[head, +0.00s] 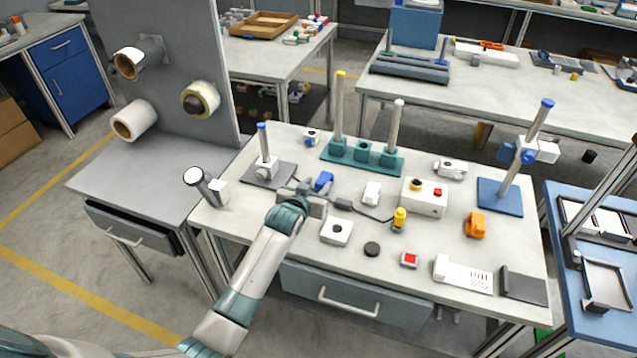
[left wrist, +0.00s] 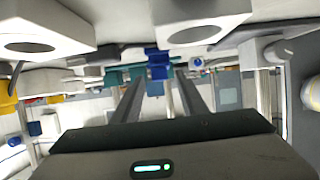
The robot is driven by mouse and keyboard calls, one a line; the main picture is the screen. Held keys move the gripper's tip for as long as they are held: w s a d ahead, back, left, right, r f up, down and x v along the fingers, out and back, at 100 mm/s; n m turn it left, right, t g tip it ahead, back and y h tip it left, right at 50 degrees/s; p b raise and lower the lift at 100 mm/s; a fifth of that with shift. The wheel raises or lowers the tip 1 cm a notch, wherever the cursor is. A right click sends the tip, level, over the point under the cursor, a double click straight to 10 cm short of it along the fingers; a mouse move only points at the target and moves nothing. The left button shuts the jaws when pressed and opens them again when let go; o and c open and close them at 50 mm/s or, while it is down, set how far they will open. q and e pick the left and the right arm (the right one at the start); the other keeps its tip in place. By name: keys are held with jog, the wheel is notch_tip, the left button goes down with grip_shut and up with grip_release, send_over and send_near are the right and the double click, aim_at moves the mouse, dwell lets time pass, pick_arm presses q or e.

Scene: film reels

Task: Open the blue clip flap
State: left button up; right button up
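The blue clip (head: 323,181) stands on the workbench, between the grey-based post and the teal rack. My left gripper (head: 314,195) is low over the bench, close to the near side of the clip. In the left wrist view, the two fingers of my left gripper (left wrist: 160,88) are apart. The blue clip (left wrist: 158,62) shows ahead, in line with the gap between them. Nothing is clearly held. I cannot tell whether a finger touches the clip, and its flap is too small to make out. My right gripper is not in view.
Near the gripper are a grey-based post (head: 266,168), a teal rack (head: 362,158), a white block (head: 371,192) and a holed white block (head: 337,232). A dark cable runs to the yellow-topped plug (head: 399,219). The front middle of the bench has some clear room.

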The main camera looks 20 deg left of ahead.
pick_arm(q)
jog(key=shift+x, duration=0.8)
jog(key=shift+c, duration=0.3)
grip_shut()
